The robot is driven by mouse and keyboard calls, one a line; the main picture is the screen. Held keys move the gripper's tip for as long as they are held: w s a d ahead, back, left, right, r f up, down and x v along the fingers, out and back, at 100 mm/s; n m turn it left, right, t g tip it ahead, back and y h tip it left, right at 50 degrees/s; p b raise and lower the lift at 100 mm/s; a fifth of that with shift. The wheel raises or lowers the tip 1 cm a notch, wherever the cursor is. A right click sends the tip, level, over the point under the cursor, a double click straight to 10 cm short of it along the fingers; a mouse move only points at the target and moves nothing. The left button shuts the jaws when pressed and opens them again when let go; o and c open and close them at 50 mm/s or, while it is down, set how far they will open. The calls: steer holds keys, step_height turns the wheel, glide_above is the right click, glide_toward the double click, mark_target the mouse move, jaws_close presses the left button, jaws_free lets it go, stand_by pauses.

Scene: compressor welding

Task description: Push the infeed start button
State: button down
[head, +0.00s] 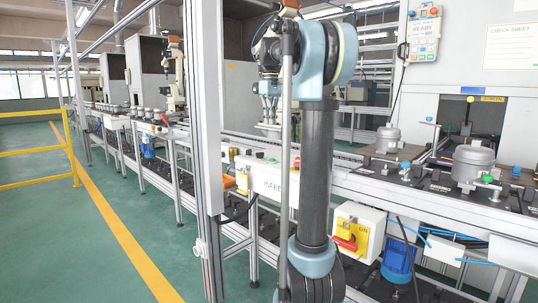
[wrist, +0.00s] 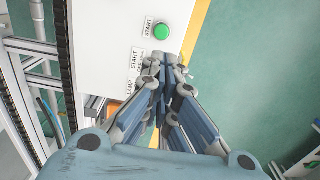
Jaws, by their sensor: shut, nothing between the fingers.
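In the wrist view a green round button (wrist: 161,31) sits on a white panel (wrist: 110,28), beside a START label. My gripper (wrist: 165,66) is shut and empty, its fingertips just below the green button in the picture, apart from it in the image. I cannot tell how far the tips are from the panel surface. A second START label and a LAMP label lie left of the fingers.
A white box with a red and yellow switch (head: 349,240) and a blue motor (head: 398,260) are right of my arm. A metal post (head: 205,130) stands left of the infeed box. The green floor (head: 80,225) at left is open, with a yellow rail (head: 35,158).

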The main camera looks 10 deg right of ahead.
mark_target(270, 159)
step_height(270, 159, down, 14)
steer(key=shift+f, duration=0.1)
stand_by(0.6)
steer(key=shift+f, duration=0.65)
steer(key=shift+s+f, duration=0.1)
steer(key=shift+s, duration=0.35)
